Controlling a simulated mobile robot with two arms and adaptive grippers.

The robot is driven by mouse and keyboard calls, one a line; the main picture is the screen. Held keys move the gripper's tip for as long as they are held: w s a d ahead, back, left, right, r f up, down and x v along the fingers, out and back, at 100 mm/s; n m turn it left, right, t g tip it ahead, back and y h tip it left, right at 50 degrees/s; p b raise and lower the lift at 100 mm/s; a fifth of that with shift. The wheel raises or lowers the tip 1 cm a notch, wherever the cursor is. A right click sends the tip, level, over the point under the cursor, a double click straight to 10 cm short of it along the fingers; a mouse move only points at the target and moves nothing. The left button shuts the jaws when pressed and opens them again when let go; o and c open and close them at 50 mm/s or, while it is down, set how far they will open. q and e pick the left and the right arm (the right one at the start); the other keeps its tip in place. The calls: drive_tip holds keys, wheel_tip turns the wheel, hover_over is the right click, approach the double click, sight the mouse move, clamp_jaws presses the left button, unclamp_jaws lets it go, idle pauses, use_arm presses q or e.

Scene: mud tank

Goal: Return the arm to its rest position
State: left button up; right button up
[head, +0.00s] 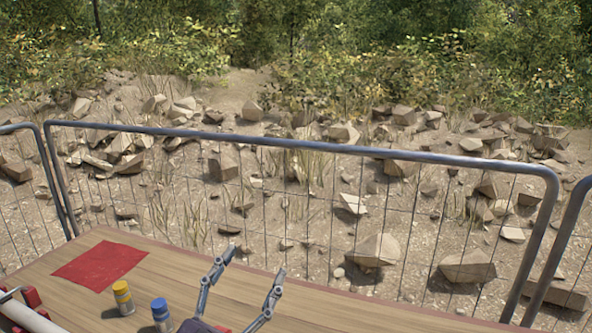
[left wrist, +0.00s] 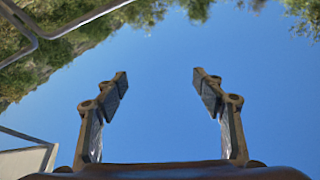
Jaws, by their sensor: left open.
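My left gripper (head: 256,262) shows at the bottom of the head view, in front of the wooden table's far part. Its two fingers are spread wide with nothing between them. In the left wrist view the left gripper (left wrist: 158,78) is open and empty, with its fingers against blue sky. Most of the left arm is out of the head view. My right gripper is not in view.
A metal mesh fence (head: 300,143) stands behind. Rocky ground and bushes lie beyond.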

use_arm(q)
drive_tip(key=s+a+f+n+g+y, duration=0.2)
drive_tip(key=a+f+n+g+y, duration=0.25)
drive_tip(key=f, duration=0.55)
drive_tip(key=s+a+f+n+g+y, duration=0.25)
drive_tip(key=a+f+y, duration=0.35)
drive_tip(key=a+f, duration=0.3)
drive_tip(key=s+f+g+h, duration=0.1)
drive_tip(key=s+f+g, duration=0.9)
drive_tip(key=s+f, duration=1.05)
drive_tip(key=s+f+g, duration=0.1)
drive_tip(key=s+f, duration=0.1)
drive_tip(key=f, duration=1)
drive_tip(key=s+f, duration=0.2)
drive_tip(key=f, duration=0.9)
drive_tip(key=s+a+f+g, duration=0.1)
drive_tip(key=s+a+f, duration=0.1)
drive_tip(key=s+f, duration=1.4)
drive_tip(key=shift+s+a+f+m, duration=0.15)
drive_tip(key=shift+s+f+m, duration=0.1)
drive_tip(key=shift+s+m, duration=0.15)
